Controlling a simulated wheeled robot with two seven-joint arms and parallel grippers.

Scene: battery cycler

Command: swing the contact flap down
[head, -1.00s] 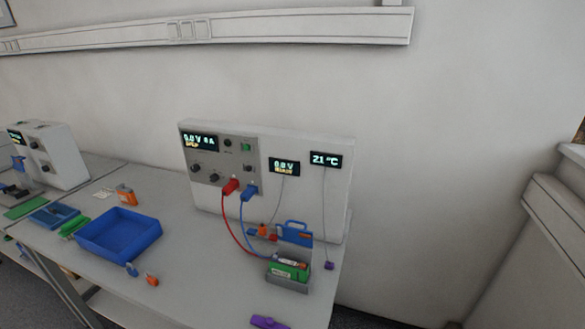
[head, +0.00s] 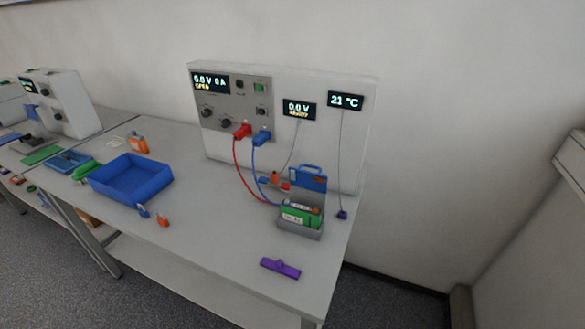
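The contact flap (head: 308,179) is a blue plate with a handle loop on top. It stands upright at the back of the grey holder (head: 298,229). In the holder sits a green battery tray (head: 294,216) with a cell (head: 301,206) lying along its top. The red lead (head: 240,160) and the blue lead (head: 253,170) run from the cycler's sockets down towards the holder. Neither of my grippers is in the head view.
The white cycler (head: 285,120) stands behind the holder, its displays reading 0.0 V and 21 °C. A purple clip-like piece (head: 280,268) lies in front. A blue bin (head: 131,175) and small orange and blue pieces are on the left. The bench (head: 215,240) between is clear.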

